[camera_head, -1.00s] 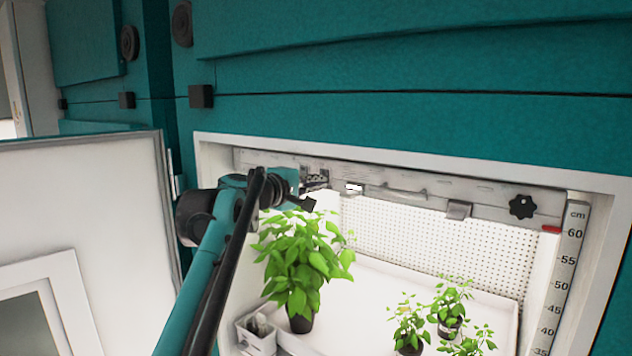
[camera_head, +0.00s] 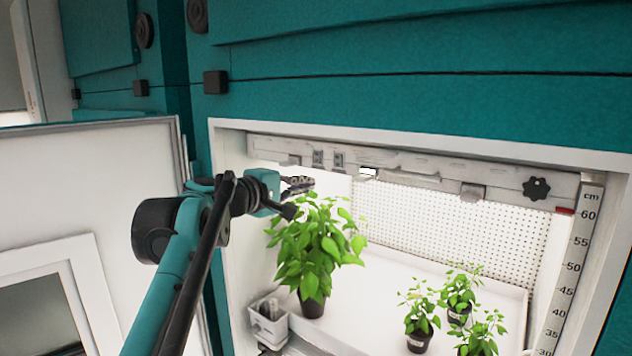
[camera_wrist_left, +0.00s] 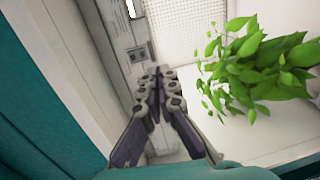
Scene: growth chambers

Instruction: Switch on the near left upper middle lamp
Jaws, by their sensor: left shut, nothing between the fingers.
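A grey lamp bar (camera_head: 420,168) runs along the top of the chamber opening in the head view. Two small switch-like plates (camera_head: 328,158) sit near its left end. The bar also shows in the left wrist view (camera_wrist_left: 118,32), with one such plate (camera_wrist_left: 137,54) just beyond the fingertips. I cannot tell which way the switches are set. My left gripper (camera_head: 300,184) is shut and empty, a little below the plates in the head view. In the left wrist view its fingers (camera_wrist_left: 158,78) are together, pointing along the bar. My right gripper is not in view.
A tall leafy plant (camera_head: 313,250) stands just below my left gripper. Several smaller potted plants (camera_head: 458,300) stand to the right. A black knob (camera_head: 536,188) and a height scale (camera_head: 572,255) are at the right. The open white door (camera_head: 90,190) stands left.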

